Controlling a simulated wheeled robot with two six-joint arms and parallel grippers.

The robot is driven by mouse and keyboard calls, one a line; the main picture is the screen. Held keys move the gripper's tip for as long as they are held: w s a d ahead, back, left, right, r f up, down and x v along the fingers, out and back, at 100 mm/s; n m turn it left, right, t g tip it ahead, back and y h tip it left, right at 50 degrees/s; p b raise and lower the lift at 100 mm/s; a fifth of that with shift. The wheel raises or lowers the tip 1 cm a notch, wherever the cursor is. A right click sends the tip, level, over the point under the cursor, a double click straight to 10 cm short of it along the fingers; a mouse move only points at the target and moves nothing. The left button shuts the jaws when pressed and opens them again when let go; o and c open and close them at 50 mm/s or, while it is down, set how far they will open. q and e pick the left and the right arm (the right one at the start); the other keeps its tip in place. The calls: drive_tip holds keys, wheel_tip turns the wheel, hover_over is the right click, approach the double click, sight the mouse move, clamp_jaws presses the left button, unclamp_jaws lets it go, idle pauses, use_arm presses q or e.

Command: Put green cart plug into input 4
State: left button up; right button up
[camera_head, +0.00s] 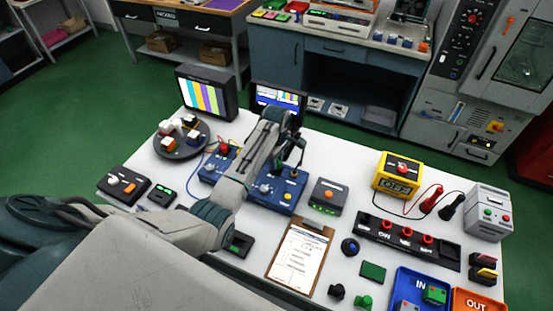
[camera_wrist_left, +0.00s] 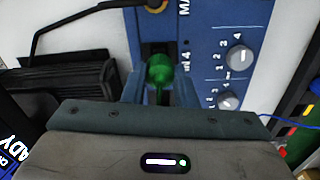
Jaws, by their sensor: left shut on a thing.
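My left gripper (camera_wrist_left: 160,92) is shut on a green plug (camera_wrist_left: 159,68). The plug's rounded green end shows between the fingers in the left wrist view. It is at a dark socket on a blue panel (camera_wrist_left: 205,22), beside a label that seems to end in 4. I cannot tell whether the plug is inside the socket. In the head view my left arm reaches over the blue units (camera_head: 275,195) at the table's middle, and its wrist hides part of them. The plug does not show clearly there. My right gripper is not in view.
Grey knobs (camera_wrist_left: 230,102) sit right of the socket, and a black cable runs at upper left. On the white table, a clipboard (camera_head: 300,256), a grey box with an orange button (camera_head: 328,196) and a yellow meter (camera_head: 397,175) stand nearby. Two monitors (camera_head: 206,93) stand behind.

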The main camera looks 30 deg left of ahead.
use_arm(q)
drive_tip(key=shift+f, duration=0.3)
drive_tip(key=shift+f, duration=0.5)
drive_tip(key=o, duration=1)
drive_tip(key=shift+o, duration=0.2)
drive_tip(key=shift+r+b, duration=0.15)
drive_tip(key=shift+b, duration=0.15)
wheel_tip(320, 180, up, 9)
drive_tip(key=b, duration=0.3)
drive_tip(key=shift+r, duration=0.8)
drive_tip(key=shift+f, duration=0.1)
